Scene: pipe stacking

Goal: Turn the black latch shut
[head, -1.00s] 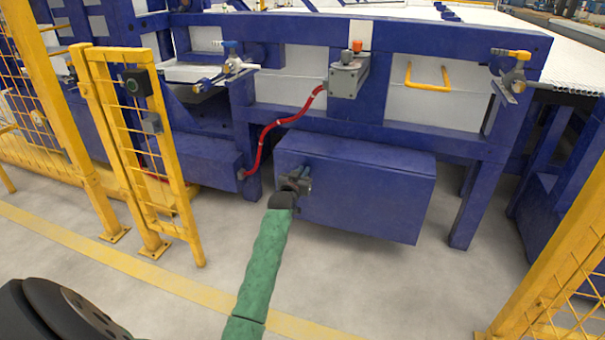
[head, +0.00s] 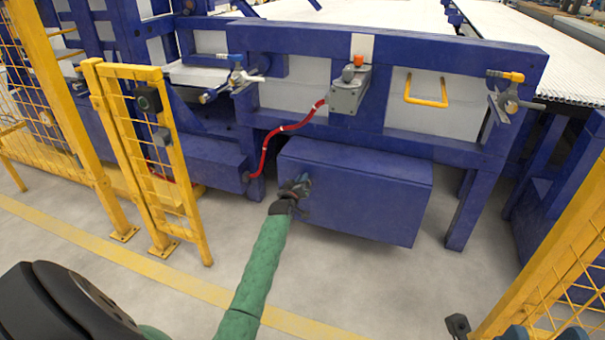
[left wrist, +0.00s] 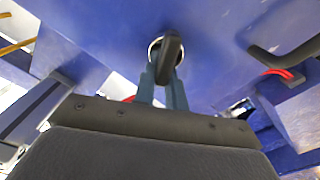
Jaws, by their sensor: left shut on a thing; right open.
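The black latch (left wrist: 171,56) shows in the left wrist view, with a silver ring around its base on a blue panel. My left gripper (left wrist: 163,82) has its two blue-grey fingers closed around the latch's lower end. In the head view my left gripper (head: 298,188) is at the left part of the front of the blue box (head: 365,195), and it hides the latch there. My right gripper (head: 540,333) is at the bottom right edge of the head view, mostly cut off, with open blue fingers and away from the box.
A black bar handle (left wrist: 288,52) shows at the right of the left wrist view. A red hose (head: 284,131) runs above the box to a grey unit (head: 348,91). Yellow fences (head: 160,165) stand left and right (head: 560,245). Floor before the box is clear.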

